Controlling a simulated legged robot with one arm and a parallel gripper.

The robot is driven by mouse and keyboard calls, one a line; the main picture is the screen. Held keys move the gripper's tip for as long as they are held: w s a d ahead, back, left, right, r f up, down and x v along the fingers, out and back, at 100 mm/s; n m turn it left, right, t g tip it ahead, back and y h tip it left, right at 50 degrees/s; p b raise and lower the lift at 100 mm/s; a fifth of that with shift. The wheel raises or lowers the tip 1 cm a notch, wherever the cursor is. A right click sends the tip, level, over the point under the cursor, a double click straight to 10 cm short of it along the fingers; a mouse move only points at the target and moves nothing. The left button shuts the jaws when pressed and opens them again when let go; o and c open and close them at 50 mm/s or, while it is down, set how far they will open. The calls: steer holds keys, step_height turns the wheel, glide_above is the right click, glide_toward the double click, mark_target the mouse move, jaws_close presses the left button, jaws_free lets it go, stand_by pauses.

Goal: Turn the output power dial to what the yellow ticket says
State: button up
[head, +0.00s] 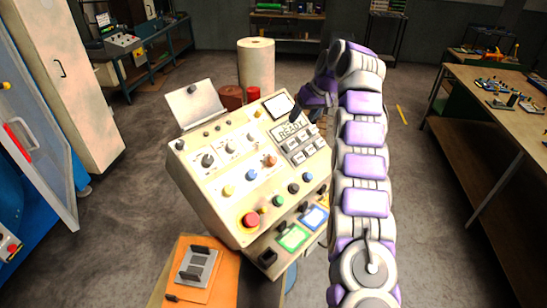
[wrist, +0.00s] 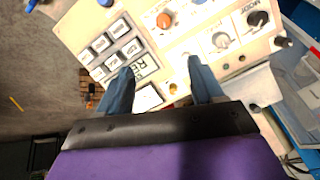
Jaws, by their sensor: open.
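The cream control panel (head: 215,185) stands in the middle of the head view, with several knobs. One row has a dark knob (head: 208,160) and two pale dials (head: 230,148); an orange knob (head: 270,160) sits to their right. Which one is the output power dial cannot be read. In the wrist view the panel is turned over, with the orange knob (wrist: 164,20), a pale dial (wrist: 220,40) and a black knob (wrist: 257,18) marked MODE. My gripper (wrist: 160,72) is open and empty over the panel's upper part. The yellow ticket cannot be made out clearly; my arm covers that side.
A red mushroom button (head: 251,220) and a keypad (head: 302,145) are on the panel. An orange board (head: 214,283) lies in front. Floor is open on both sides.

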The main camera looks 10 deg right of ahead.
steer(key=p+v, duration=0.4)
steer(key=v, duration=0.6)
steer(key=shift+d+p, duration=0.25)
steer(key=shift+p, duration=0.05)
